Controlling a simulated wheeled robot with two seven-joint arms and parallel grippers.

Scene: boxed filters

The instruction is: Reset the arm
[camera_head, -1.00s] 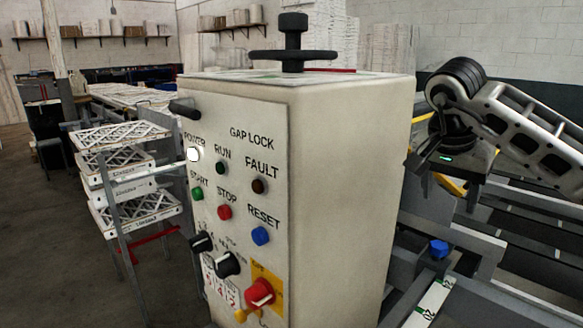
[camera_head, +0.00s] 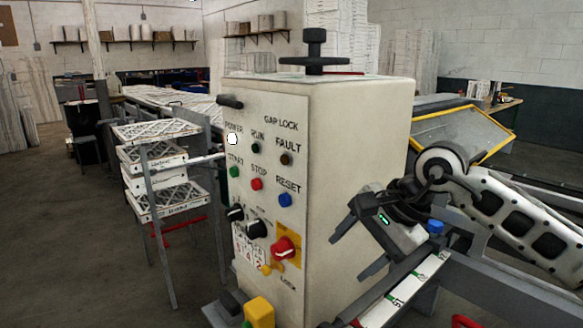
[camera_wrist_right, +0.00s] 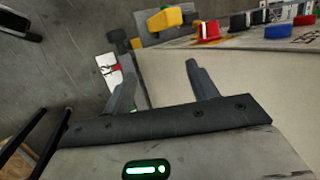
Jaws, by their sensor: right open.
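My right arm comes in from the right in the head view. Its gripper (camera_head: 346,258) is open and empty, low beside the right side of the cream control cabinet (camera_head: 345,150). In the right wrist view the two dark fingers (camera_wrist_right: 160,65) stand apart, with the cabinet's plain side (camera_wrist_right: 240,85) behind them. The cabinet front carries a blue RESET button (camera_head: 285,200), a red STOP button (camera_head: 256,184), a green START button (camera_head: 234,172) and a red rotary switch on a yellow plate (camera_head: 284,247). My left gripper is not in view.
A rack of white framed filters (camera_head: 165,200) stands left of the cabinet. A black handwheel (camera_head: 314,62) tops it. A rail with a scale strip (camera_head: 405,290) and a blue knob (camera_head: 435,226) lies by my right gripper. A yellow-framed guard (camera_head: 460,135) is behind.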

